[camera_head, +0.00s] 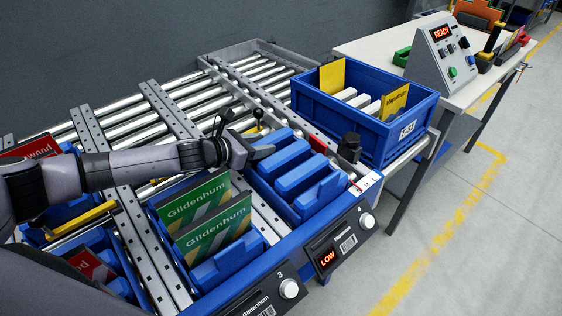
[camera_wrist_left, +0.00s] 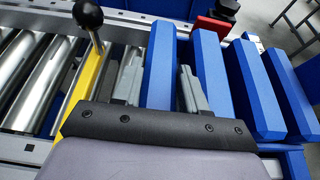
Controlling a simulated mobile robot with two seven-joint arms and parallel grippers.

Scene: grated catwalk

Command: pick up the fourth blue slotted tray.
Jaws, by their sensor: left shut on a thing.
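The blue slotted tray in lane 4 (camera_head: 298,178) sits in the lane marked 4, with several upright blue ridges and no packets in it. My left gripper (camera_head: 258,150) reaches its far end from the left. In the left wrist view the fingers of my left gripper (camera_wrist_left: 158,88) stand on either side of the far blue ridge (camera_wrist_left: 159,60) and are shut on it. More blue ridges (camera_wrist_left: 252,85) lie to its right. Whether the ridges are one piece or separate is hard to tell. My right gripper is not in view.
Lane 3 holds green Gildenhum packets (camera_head: 213,222) in a blue tray. A blue crate (camera_head: 350,139) with yellow cards stands right of lane 4. A yellow bar (camera_wrist_left: 82,85) with a black knob (camera_wrist_left: 88,14) is close left of the gripper. A control box (camera_head: 441,50) reads READY.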

